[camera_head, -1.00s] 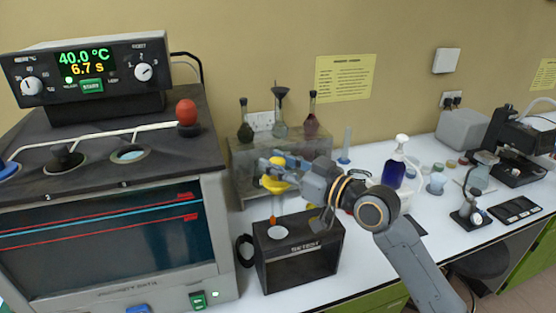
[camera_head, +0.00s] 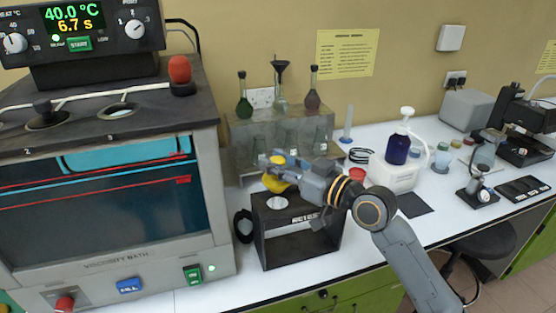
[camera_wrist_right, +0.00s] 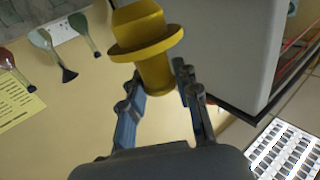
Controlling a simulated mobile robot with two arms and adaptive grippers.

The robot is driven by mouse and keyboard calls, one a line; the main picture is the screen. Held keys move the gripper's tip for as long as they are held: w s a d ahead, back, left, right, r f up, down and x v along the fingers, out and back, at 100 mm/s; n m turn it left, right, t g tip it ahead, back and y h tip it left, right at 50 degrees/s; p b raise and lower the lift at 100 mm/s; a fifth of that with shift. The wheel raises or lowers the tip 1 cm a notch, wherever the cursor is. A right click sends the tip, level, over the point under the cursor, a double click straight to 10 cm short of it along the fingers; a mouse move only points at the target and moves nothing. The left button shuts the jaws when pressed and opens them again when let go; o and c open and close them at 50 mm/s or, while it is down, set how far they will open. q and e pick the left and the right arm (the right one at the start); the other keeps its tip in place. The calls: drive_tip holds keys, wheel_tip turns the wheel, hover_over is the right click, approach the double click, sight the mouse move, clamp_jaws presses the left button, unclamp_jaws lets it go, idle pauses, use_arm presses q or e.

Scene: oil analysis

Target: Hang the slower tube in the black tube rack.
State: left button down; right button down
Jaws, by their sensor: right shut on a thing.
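My right gripper (camera_head: 280,172) is shut on a yellow collared holder (camera_head: 275,184), the top of a tube. In the right wrist view the gripper (camera_wrist_right: 158,84) has its fingers on either side of the yellow holder (camera_wrist_right: 145,38), below its wide flange. The black tube rack (camera_head: 262,236) stands on the bench, and the yellow holder is just above its top at the left end. The tube's glass below the holder is not clear now, so I cannot tell whether it is inside the rack. My left gripper is not in view.
The viscosity bath (camera_head: 105,267) stands left of the rack, with a red-topped holder (camera_head: 180,72) on its lid. A stand with flasks (camera_head: 238,150) is behind the rack. A blue wash bottle (camera_head: 397,150) is to the right. A dark mat (camera_head: 413,205) lies on the bench.

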sight(279, 181)
wheel_tip(279, 181, down, 3)
drive_tip(key=shift+f+b, duration=0.2)
drive_tip(key=shift+b, duration=1.05)
drive_tip(key=shift+f+b, duration=0.65)
drive_tip(key=shift+f, duration=0.15)
drive_tip(key=shift+f+b, duration=0.4)
drive_tip(key=shift+f, duration=0.05)
drive_tip(key=c, duration=0.9)
unclamp_jaws()
drive_tip(key=shift+s, duration=0.1)
drive_tip(key=v, duration=1.2)
